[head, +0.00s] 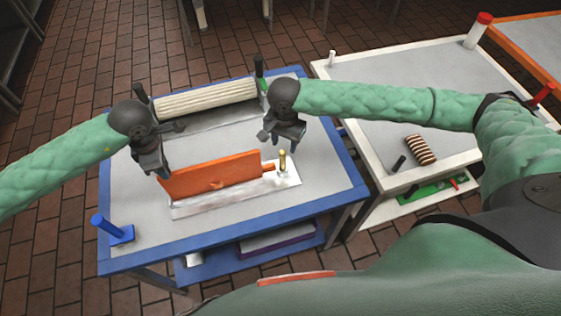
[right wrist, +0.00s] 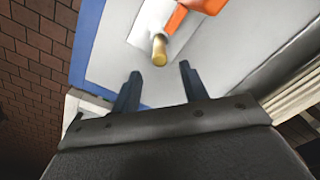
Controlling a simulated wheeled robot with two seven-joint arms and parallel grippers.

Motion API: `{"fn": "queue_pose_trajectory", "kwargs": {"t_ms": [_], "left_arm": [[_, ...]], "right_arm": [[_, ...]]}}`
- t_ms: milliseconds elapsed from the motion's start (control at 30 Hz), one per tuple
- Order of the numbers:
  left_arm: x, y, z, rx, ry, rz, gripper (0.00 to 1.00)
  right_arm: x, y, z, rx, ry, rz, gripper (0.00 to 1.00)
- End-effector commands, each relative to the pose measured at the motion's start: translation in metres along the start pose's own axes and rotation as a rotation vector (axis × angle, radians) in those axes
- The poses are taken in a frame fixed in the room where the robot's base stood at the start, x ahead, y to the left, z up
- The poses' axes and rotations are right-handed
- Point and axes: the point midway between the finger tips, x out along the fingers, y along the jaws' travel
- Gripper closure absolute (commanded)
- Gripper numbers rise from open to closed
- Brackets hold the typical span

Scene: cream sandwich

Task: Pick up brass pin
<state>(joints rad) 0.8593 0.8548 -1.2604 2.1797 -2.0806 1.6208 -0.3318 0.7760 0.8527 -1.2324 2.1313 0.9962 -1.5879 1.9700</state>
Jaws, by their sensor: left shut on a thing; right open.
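The brass pin (head: 282,161) stands upright at the right end of a pale metal plate (head: 240,201) on the blue-edged table. In the right wrist view the brass pin (right wrist: 159,50) is just beyond and between the two fingertips, apart from them. My right gripper (head: 283,141) is open and empty close above the pin; its open fingers also show in the right wrist view (right wrist: 158,82). My left gripper (head: 160,173) is shut on the left end of an upright orange board (head: 212,176). Its fingertips partly hide that end.
The orange board's short handle (head: 268,167) ends close beside the pin. A ribbed cream roller (head: 205,100) lies at the table's back, and a blue post (head: 112,230) stands at front left. A white table (head: 430,80) with a striped roll (head: 420,150) is at right.

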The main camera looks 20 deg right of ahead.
Motion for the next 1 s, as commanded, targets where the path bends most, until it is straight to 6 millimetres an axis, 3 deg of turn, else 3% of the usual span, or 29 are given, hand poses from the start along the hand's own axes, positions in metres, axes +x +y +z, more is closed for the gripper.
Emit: {"fn": "queue_pose_trajectory", "kwargs": {"t_ms": [267,600,900,933,1000], "left_arm": [[0.0,0.0,-0.001,-0.001,0.001,0.0,1.0],[0.0,0.0,-0.001,-0.001,0.002,0.0,1.0],[0.0,0.0,-0.001,-0.001,0.001,0.0,1.0],[0.0,0.0,-0.001,-0.001,0.001,0.0,1.0],[0.0,0.0,-0.001,0.0,0.001,0.0,1.0]], "right_arm": [[0.018,0.0,0.001,0.0,0.001,0.0,0.56],[0.059,-0.002,0.005,0.0,0.001,0.001,0.56],[0.065,-0.002,0.005,0.0,0.0,0.0,0.56],[0.065,-0.002,0.005,0.0,0.0,0.0,0.58],[0.065,-0.002,0.005,0.0,0.0,0.0,0.72]]}}
